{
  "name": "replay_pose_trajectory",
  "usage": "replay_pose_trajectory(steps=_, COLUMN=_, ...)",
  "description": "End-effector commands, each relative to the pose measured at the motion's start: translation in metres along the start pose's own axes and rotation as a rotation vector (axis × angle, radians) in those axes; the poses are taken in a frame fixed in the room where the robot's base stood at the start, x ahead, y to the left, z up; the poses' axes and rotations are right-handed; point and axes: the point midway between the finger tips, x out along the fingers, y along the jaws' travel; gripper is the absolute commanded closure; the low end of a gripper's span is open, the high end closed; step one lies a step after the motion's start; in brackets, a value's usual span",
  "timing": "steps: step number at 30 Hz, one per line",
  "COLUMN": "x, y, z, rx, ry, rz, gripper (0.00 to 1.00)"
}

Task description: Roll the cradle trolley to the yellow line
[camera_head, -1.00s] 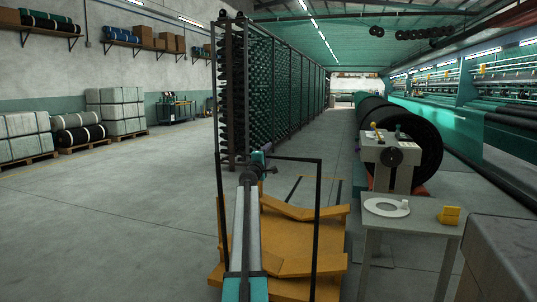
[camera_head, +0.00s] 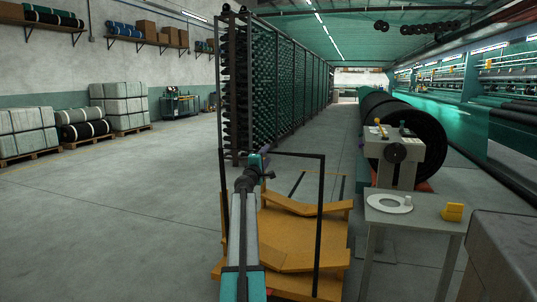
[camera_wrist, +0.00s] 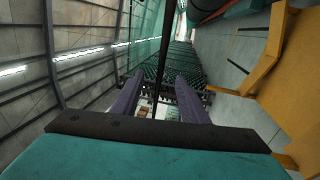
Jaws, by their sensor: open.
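The cradle trolley (camera_head: 303,232) is an orange, flat-based cart with raised V-shaped cradle pieces. It stands on the floor in front of me, with a thin black upright handle frame (camera_head: 322,190) at its near side. My gripper (camera_head: 266,152) is at the upper left of this frame, near the top bar. In the wrist view my two purple fingers (camera_wrist: 160,80) are apart, and a thin dark bar runs across the gap between them; I cannot tell whether they touch it. The trolley's orange edge (camera_wrist: 262,62) shows at right there. I cannot make out the yellow line clearly.
A tall bobbin rack (camera_head: 238,95) stands beyond the trolley. Right of it are a large black net roll (camera_head: 425,130), a grey machine stand (camera_head: 395,165) and a small table (camera_head: 415,218) close to the trolley. The floor at left (camera_head: 110,220) is open.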

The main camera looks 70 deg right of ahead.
Motion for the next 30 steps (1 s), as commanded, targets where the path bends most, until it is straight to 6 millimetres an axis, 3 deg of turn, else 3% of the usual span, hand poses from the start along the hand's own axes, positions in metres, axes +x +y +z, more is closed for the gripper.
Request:
replay_pose_trajectory(steps=18, x=-0.059, y=0.0, z=0.002, rx=-0.002, ry=-0.002, rz=0.0, gripper=0.6)
replay_pose_trajectory(steps=30, x=-0.066, y=-0.001, z=0.002, rx=-0.002, ry=-0.004, rz=0.0, gripper=0.6)
